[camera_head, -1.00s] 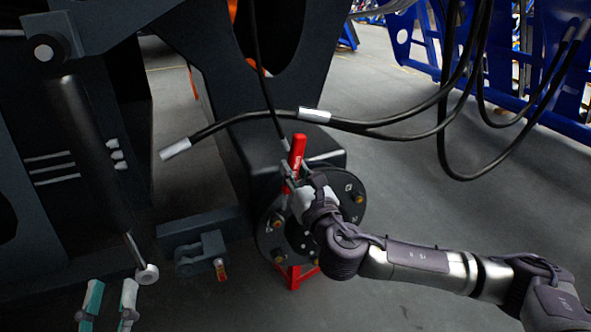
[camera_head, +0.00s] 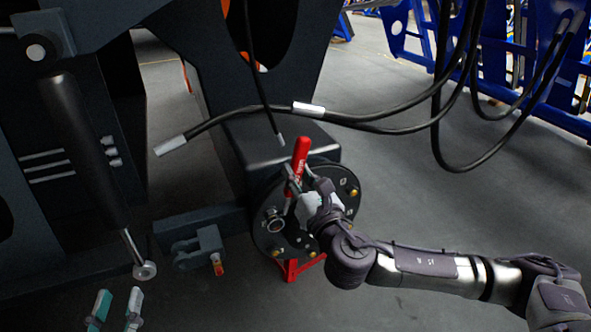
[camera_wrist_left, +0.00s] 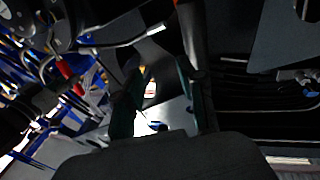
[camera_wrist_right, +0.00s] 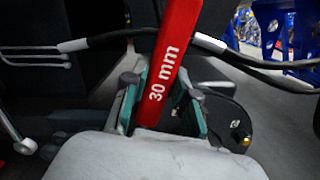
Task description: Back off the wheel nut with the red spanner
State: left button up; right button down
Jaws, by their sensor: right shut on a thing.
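The red spanner (camera_head: 301,156), marked "30 mm", stands nearly upright in front of the wheel hub (camera_head: 335,175). It also shows in the right wrist view (camera_wrist_right: 163,85). My right gripper (camera_head: 296,187) is shut on its handle. The silver ring end of the spanner (camera_head: 275,223) is at a wheel nut on the hub's left side. The ring hides the nut, and I cannot tell how fully it sits around it. My left gripper (camera_head: 115,312) is low at the left, away from the hub, with its fingers apart and empty; they also show in the left wrist view (camera_wrist_left: 163,105).
Black hoses (camera_head: 345,118) with silver ends hang across, above and behind the spanner. A cylinder rod (camera_head: 133,250) and a dark bracket (camera_head: 200,245) stand between my left gripper and the hub. A red stand (camera_head: 292,270) is under the hub. The floor at right is open.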

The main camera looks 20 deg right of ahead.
jog(key=shift+s+r, duration=0.1)
jog(key=shift+s, duration=0.75)
pick_arm(q)
jog(key=shift+s+a+f+g+y+p, duration=0.1)
jog(key=shift+a+f+g+y+p, duration=0.1)
jog(key=shift+f+g, duration=0.55)
jog(key=shift+s+a+f+g+y+p, duration=0.1)
jog(key=shift+a+f+g+y+p, duration=0.2)
jog(key=shift+f, duration=0.8)
pick_arm(e)
jog(key=s, duration=0.7)
jog(key=shift+d, duration=0.15)
pick_arm(q)
jog(key=shift+d, duration=0.2)
